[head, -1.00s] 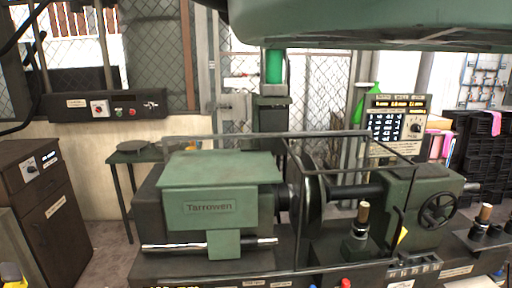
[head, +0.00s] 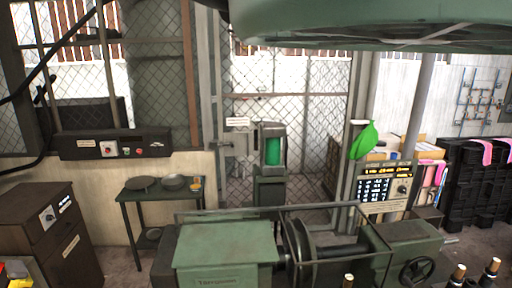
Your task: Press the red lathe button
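The green lathe (head: 225,250) stands at the bottom middle of the head view, cut off by the lower edge. Its round faceplate (head: 300,240) sits behind a wire-frame guard, and a handwheel (head: 417,272) is at its right end. The lathe's front, with its buttons, is below the picture, so no red lathe button shows. A control panel (head: 388,187) with a lit display stands behind the lathe on the right. My gripper is not in view.
A wall panel (head: 115,145) with a red knob and small buttons hangs at left. A small table (head: 160,192) holding dishes stands below it, beside a dark cabinet (head: 45,225). Black crates (head: 465,175) stand at right. A large green shape (head: 370,22) crosses the top.

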